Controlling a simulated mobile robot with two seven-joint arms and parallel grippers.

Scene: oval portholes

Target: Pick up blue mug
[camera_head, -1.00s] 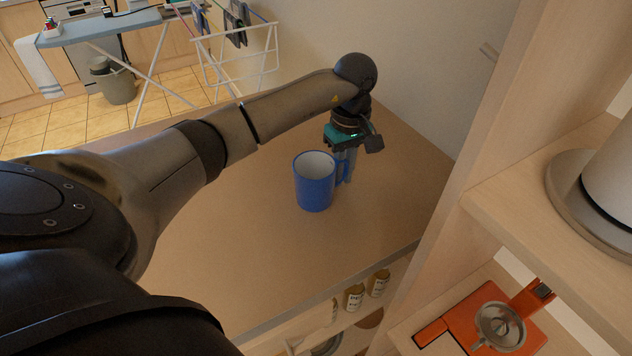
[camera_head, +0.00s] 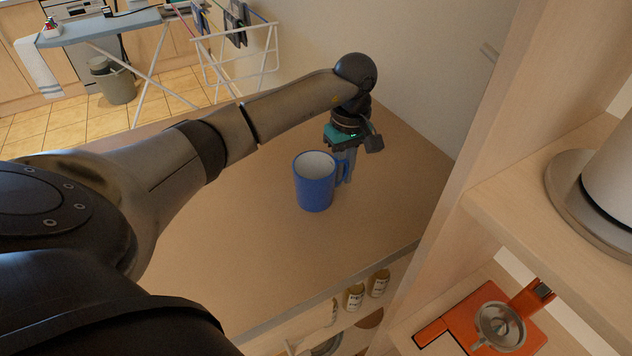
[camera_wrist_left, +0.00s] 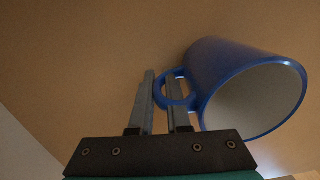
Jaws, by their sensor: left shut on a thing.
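The blue mug (camera_head: 314,186) stands upright on the wooden counter (camera_head: 240,240), its light inside facing up. My left gripper (camera_head: 345,172) points down at the mug's right side, at the handle. In the left wrist view the mug (camera_wrist_left: 205,68) is at the right, and the fingers of my left gripper (camera_wrist_left: 165,90) are on either side of part of its handle (camera_wrist_left: 160,95), with one finger through the loop. The gripper is shut on the handle. My right gripper is not in view.
A wooden shelf unit (camera_head: 480,130) rises at the right, holding a grey rounded object (camera_head: 605,200) and an orange device (camera_head: 490,325). Small jars (camera_head: 355,297) stand on a shelf below the counter edge. The counter around the mug is clear.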

